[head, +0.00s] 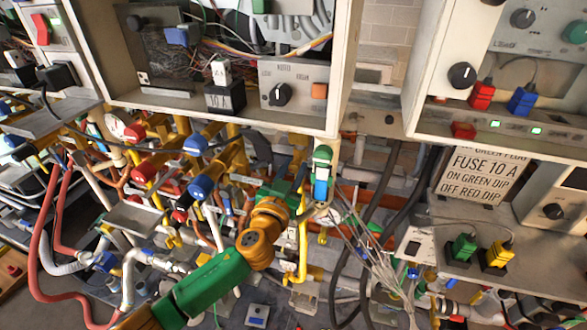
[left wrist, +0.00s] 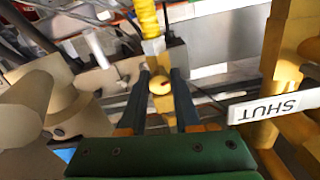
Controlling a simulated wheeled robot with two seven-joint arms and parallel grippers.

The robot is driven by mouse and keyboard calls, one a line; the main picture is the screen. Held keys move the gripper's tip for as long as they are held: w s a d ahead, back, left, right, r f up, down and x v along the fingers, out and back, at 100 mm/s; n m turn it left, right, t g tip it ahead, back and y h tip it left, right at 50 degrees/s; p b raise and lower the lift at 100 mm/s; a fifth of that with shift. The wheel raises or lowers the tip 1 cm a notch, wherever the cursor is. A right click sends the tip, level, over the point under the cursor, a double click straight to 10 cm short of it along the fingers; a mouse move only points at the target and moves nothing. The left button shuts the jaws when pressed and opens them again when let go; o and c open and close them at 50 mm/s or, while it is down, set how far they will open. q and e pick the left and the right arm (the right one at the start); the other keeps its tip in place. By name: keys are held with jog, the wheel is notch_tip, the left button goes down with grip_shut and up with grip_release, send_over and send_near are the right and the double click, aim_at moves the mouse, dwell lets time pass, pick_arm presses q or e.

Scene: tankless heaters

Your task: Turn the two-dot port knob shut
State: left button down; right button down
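My left gripper (head: 298,183) reaches up from the lower left in the head view, among yellow pipes under the middle cabinet. In the left wrist view my left gripper (left wrist: 160,85) has its two dark fingers apart. A small round yellow knob-like part (left wrist: 160,86) shows between them, and I cannot tell whether they touch it. A white tag reading SHUT (left wrist: 270,107), upside down, is at the right on yellow pipework. I can make out no two-dot mark, so I cannot tell which part is the two-dot port knob. My right gripper is not in view.
A green-and-blue capped fitting (head: 322,172) stands close right of my left gripper. Red- and blue-ended yellow valves (head: 150,165) crowd its left. The middle cabinet (head: 215,115) hangs above. Thin cables (head: 365,240) hang to the right. A fuse sign (head: 480,172) is farther right.

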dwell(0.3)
pick_arm(q)
jog(key=m, duration=0.5)
jog(key=m+p, duration=0.1)
jog(key=m, duration=0.4)
jog(key=shift+m, duration=0.3)
jog(key=m+p, duration=0.1)
jog(key=m, duration=0.4)
jog(key=shift+r+p, duration=0.1)
jog(key=shift+p, duration=0.25)
jog(key=m+p, duration=0.1)
jog(key=m, duration=0.4)
jog(key=shift+m, duration=0.3)
jog(key=c, duration=0.6)
grip_release()
